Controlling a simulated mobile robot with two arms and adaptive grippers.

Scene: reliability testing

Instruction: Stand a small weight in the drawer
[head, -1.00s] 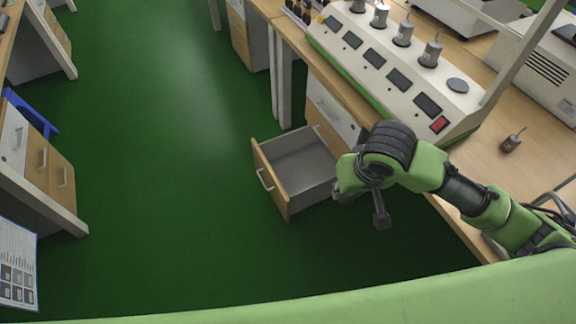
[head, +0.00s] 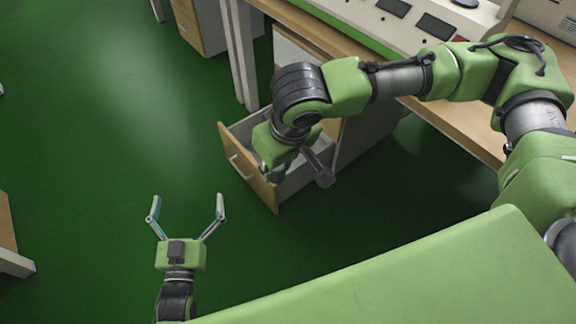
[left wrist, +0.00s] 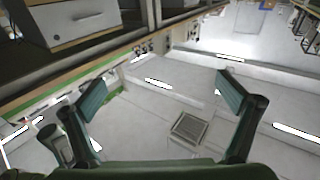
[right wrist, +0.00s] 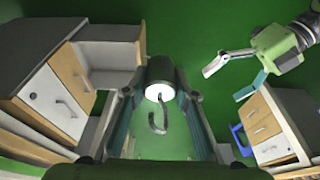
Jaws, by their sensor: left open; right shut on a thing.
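The open drawer (head: 246,170) with a wooden front juts out from the cabinet under the bench; its grey inside is partly hidden behind my right arm. In the right wrist view the drawer (right wrist: 105,52) lies at the upper left. My right gripper (head: 275,170) is above the drawer in the head view. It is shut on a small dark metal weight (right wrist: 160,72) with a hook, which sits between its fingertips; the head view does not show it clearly. My left gripper (head: 187,205) is open and empty, left of the drawer, with its fingers spread upward.
The wooden bench (head: 455,125) with a white device (head: 425,28) is at the upper right. Green floor (head: 100,110) is free left of the drawer. A second drawer cabinet (right wrist: 262,125) shows at the right of the right wrist view. The left wrist view looks mostly at the ceiling.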

